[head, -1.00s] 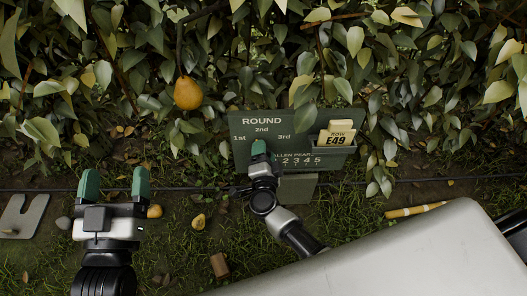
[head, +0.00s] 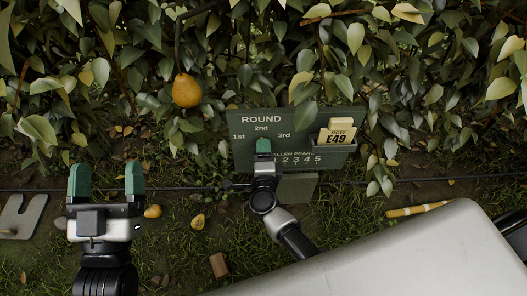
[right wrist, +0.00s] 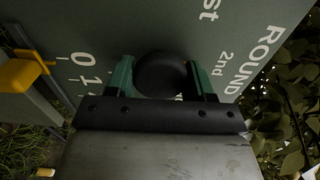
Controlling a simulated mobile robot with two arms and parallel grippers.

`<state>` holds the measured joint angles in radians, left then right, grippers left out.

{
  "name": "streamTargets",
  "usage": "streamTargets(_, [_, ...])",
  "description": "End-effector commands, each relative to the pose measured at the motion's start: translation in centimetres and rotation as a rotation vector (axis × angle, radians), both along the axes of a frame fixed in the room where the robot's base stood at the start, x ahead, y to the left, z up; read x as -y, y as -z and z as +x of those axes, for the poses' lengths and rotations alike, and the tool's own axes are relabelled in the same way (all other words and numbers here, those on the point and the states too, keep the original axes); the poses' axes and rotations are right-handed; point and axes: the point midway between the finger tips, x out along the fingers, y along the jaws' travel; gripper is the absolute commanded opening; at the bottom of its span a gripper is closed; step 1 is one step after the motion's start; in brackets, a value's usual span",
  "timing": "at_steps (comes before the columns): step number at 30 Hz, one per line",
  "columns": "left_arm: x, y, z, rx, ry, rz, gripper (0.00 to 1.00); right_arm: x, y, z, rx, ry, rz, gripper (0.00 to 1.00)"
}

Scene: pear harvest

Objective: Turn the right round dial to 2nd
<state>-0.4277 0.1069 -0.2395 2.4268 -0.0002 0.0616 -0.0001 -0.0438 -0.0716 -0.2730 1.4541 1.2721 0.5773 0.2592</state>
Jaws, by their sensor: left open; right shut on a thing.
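The green board (head: 245,157) headed ROUND, with the marks 1st, 2nd and 3rd, stands below the hedge in the head view. In the right wrist view, a round black dial (right wrist: 161,74) sits on the board (right wrist: 110,25), between the two green fingers. My right gripper (head: 263,147) is shut on this dial. It hides the dial in the head view, and no pointer shows, so I cannot tell its setting. My left gripper (head: 107,172) is open and empty, to the left of the board and away from it.
A yellow E49 card (head: 337,134) stands in a holder at the board's right. A yellow piece (right wrist: 22,72) is near the 0 mark in the right wrist view. A pear (head: 186,91) hangs up left; pears (head: 197,221) lie on the grass. A brown block (head: 219,265) lies lower down.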

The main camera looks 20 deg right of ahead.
Motion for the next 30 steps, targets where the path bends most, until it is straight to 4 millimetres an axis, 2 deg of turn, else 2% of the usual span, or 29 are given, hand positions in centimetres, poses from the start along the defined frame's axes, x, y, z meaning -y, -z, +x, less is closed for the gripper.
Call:
streamTargets(7, [0.0, 0.0, 0.0, 0.000, 0.000, 0.000, 0.80, -0.1, 0.2, -0.1, -0.004, -0.002, 0.000, 0.29])
streamTargets(8, [0.0, 0.0, 0.0, 0.000, 0.000, 0.000, 0.80, -0.1, 0.2, -0.1, -0.004, -0.002, 0.000, 0.56])
streamTargets(12, [0.0, 0.0, 0.0, 0.000, 0.000, -0.001, 0.80, -0.1, 0.1, -0.1, -0.003, -0.002, 0.000, 0.77])
streamTargets(23, [0.0, 0.0, 0.1, -0.015, -0.001, 0.003, 0.80, -0.2, 0.0, -0.6, -0.002, -0.001, -0.001, 0.77])
streamTargets(26, [-0.2, 0.8, 0.5, -0.094, -0.008, 0.025, 0.80, -0.6, 0.0, -2.0, -0.005, -0.002, -0.002, 0.77])
streamTargets(30, [-0.3, 2.4, 0.9, -0.223, -0.014, 0.061, 0.80, -1.4, 0.0, -4.8, -0.006, -0.002, -0.002, 0.77])
